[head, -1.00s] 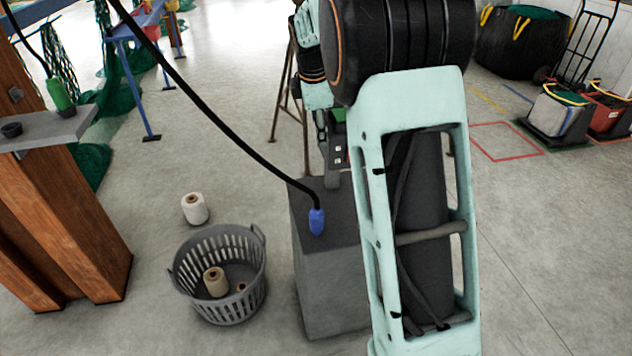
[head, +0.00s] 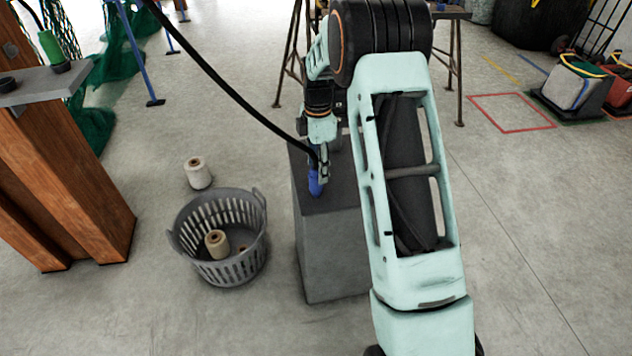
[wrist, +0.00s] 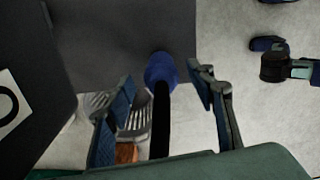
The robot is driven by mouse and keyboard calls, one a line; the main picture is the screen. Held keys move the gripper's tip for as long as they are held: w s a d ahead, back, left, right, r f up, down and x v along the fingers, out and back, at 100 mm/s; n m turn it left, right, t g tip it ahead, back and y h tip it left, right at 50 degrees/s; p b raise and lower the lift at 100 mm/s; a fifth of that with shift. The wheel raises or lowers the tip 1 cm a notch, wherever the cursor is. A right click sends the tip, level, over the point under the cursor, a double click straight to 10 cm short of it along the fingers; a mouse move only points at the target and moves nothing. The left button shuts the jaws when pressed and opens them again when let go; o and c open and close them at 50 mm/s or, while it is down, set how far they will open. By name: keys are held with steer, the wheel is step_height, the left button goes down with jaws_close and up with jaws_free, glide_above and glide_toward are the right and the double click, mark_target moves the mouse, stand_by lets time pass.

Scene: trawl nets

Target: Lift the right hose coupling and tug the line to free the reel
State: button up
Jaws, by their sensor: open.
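The blue hose coupling (head: 315,183) stands upright on top of a grey block (head: 330,240), and a black hose (head: 225,85) rises from it to the upper left. In the wrist view the coupling (wrist: 160,68) shows between the fingertips, with the dark hose (wrist: 161,120) running back between the fingers. My gripper (wrist: 160,80) is open around the coupling and hose, with a visible gap on each side. In the head view my gripper (head: 321,168) is right at the coupling and partly covers it. The reel is not recognisable in these frames.
A green coupling (head: 50,47) is on a grey shelf (head: 40,82) on the wooden post (head: 65,185) at left. A grey basket (head: 220,265) holding spools stands left of the block. A white spool (head: 197,173) is behind it.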

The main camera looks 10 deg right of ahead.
mark_target(316, 178)
steer(key=f, duration=0.5)
steer(key=shift+a+b, duration=0.2)
steer(key=shift+b, duration=0.1)
steer(key=shift+r, duration=0.1)
jaws_close()
